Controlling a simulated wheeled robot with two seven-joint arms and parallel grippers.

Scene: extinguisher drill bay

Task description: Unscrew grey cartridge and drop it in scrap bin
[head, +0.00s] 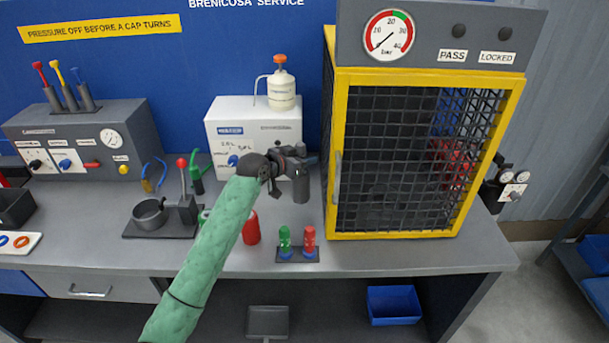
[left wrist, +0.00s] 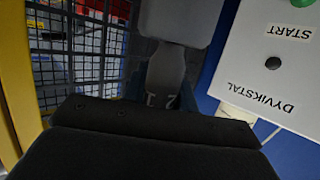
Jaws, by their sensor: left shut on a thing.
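A grey cartridge (head: 301,186) hangs upright just below the jaws of my left gripper (head: 296,161), in front of the white machine. My left gripper, at the end of the green-sleeved arm, is shut on it. In the left wrist view a grey shape with a narrow neck (left wrist: 165,70) stands beyond the dark gripper body. The fingertips are hard to make out there. A blue bin (head: 393,306) sits on the shelf under the bench; I see no label naming it the scrap bin. My right gripper is not in view.
The yellow-framed mesh cage (head: 333,205) stands close right of the gripper. The white machine (head: 222,127) is behind it. A red bottle (head: 251,228) and a small rack with green (head: 285,240) and red (head: 309,239) pieces stand at the front. A cup stand (head: 150,212) is left.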

